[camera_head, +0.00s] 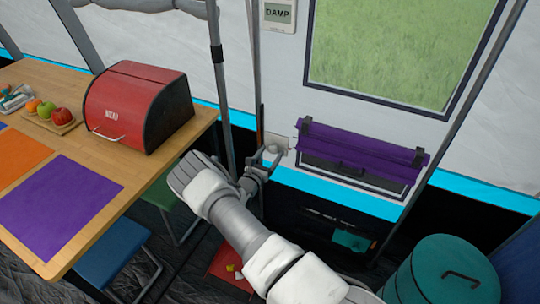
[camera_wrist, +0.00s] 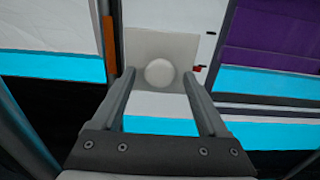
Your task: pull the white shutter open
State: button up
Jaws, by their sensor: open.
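A white panel (camera_wrist: 138,20) fills the upper middle of the wrist view. A square pale plate with a round white knob (camera_wrist: 160,73) sits on it. The knob and plate (camera_head: 276,146) also show in the head view, low on the white wall panel, partly behind my fingers. My gripper (camera_head: 264,162) is open, pointing at the knob. In the wrist view its two fingers (camera_wrist: 159,82) stand left and right of the knob. They are apart from it sideways; I cannot tell whether the tips reach past its face. Nothing is held.
A wooden table (camera_head: 95,150) with a red bread box (camera_head: 140,105) stands left of my arm. A grey pole (camera_head: 222,90) rises close beside my gripper. A purple roll (camera_head: 360,150) hangs right of the knob. A teal lidded bin (camera_head: 445,275) stands lower right.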

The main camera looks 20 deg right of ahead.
jog(key=shift+c, duration=0.4)
grip_shut()
jog(key=shift+s, duration=0.1)
dwell(0.8)
